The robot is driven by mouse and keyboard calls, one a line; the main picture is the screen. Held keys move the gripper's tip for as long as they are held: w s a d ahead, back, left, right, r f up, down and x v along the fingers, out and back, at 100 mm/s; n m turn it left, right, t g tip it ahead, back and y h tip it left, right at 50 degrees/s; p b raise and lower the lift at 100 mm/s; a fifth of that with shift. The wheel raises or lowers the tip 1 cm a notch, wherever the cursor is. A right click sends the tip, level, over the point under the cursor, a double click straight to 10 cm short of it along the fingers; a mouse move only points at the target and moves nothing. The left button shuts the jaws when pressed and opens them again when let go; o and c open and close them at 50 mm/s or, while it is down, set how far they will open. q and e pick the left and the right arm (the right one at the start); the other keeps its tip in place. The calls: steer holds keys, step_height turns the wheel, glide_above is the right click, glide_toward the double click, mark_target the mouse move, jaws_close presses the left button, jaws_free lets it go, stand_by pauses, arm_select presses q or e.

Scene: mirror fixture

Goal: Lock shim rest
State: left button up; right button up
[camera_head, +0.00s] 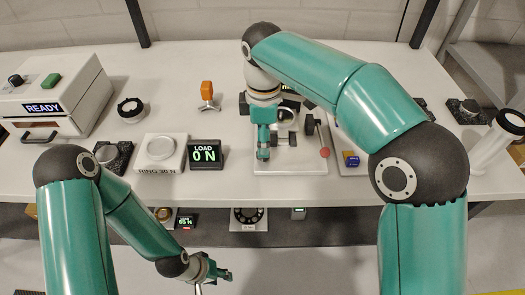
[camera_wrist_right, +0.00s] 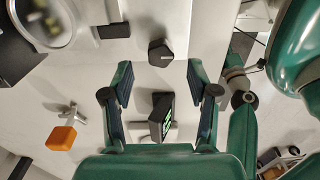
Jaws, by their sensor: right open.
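In the head view, a fixture on a pale base plate (camera_head: 290,165) stands at the table's front middle, with a round mirror-like part (camera_head: 287,115), dark blocks and a red-ball lever (camera_head: 324,152). Which part is the shim rest I cannot tell. My right gripper (camera_head: 264,148) points down over the plate's left side and partly hides the fixture. In the right wrist view, its fingers (camera_wrist_right: 160,72) are spread and empty. A dark hexagonal knob (camera_wrist_right: 160,53) lies just beyond the tips, apart from them. My left gripper (camera_head: 222,274) is below the table's front edge; its jaws are unclear.
A LOAD 0 N display (camera_head: 205,154) and a ring stand (camera_head: 160,150) sit left of the fixture. An orange-handled item (camera_head: 207,95) stands behind. A tray (camera_head: 349,172) with a blue and yellow block is at right. A READY box (camera_head: 75,100) stands far left.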

steer(key=shift+f, duration=2)
steer(key=shift+c, duration=0.3)
jaws_close()
